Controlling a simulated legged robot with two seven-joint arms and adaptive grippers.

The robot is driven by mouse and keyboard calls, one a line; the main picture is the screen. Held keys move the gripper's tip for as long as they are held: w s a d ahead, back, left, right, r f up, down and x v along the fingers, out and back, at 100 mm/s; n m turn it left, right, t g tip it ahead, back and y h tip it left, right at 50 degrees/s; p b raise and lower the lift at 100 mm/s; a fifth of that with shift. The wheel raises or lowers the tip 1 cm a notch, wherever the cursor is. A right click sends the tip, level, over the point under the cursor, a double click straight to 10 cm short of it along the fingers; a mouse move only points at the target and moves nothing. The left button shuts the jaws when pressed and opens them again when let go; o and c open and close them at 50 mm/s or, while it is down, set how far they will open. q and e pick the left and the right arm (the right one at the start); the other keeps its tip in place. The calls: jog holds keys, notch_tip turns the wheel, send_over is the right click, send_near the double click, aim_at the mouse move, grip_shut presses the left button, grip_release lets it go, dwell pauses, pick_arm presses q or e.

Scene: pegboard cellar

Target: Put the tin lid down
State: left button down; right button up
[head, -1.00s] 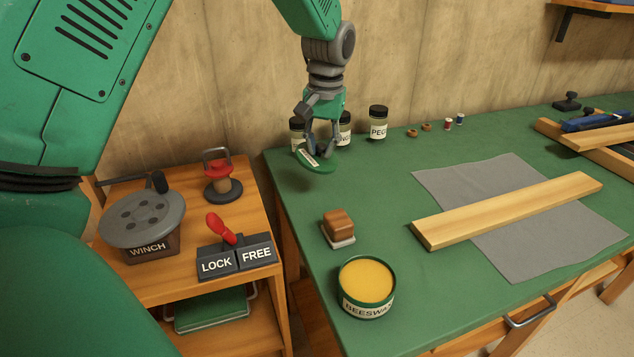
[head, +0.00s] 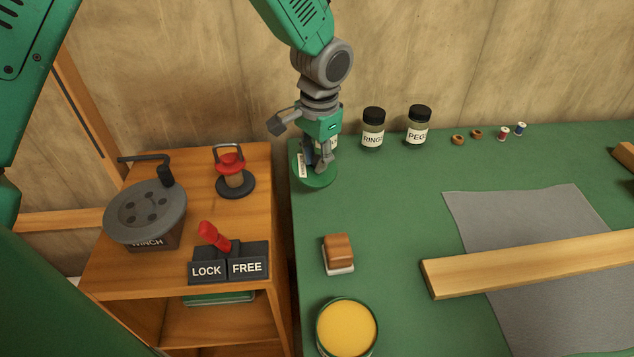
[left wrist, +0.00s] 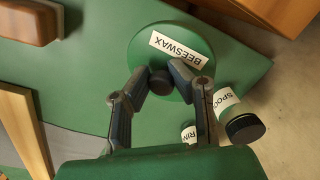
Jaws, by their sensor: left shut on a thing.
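The tin lid (head: 318,182) is a green disc with a BEESWAX label, at the back left corner of the green bench. My left gripper (head: 318,160) is shut on its small dark knob. The left wrist view shows the lid (left wrist: 190,62) beyond the fingertips (left wrist: 160,78), with the label facing up. I cannot tell whether the lid touches the bench top. The open beeswax tin (head: 347,327), filled with yellow wax, stands at the front left of the bench. My right gripper is not in view.
A RINGS jar (head: 373,130) and a PEGS jar (head: 418,128) stand right of the lid; a SPOOLS jar (left wrist: 240,120) is close to my fingers. The bench (head: 400,220) between is clear. A winch (head: 147,212) is on the side cart.

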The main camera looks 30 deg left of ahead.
pick_arm(q)
jog(key=shift+a+f, duration=0.2)
jog(key=shift+f, duration=0.8)
jog(key=f, duration=0.1)
jog(key=d+f, duration=0.1)
jog(key=shift+f+b, duration=0.3)
jog(key=shift+f, duration=0.1)
jog(key=shift+d+f, duration=0.1)
jog(key=shift+f, duration=0.25)
jog(key=shift+w, duration=0.1)
jog(key=c, duration=1.5)
grip_release()
jog(key=shift+a, duration=0.3)
jog(key=shift+c, duration=0.2)
jog(key=shift+o, duration=0.5)
jog(key=shift+a+f, duration=0.1)
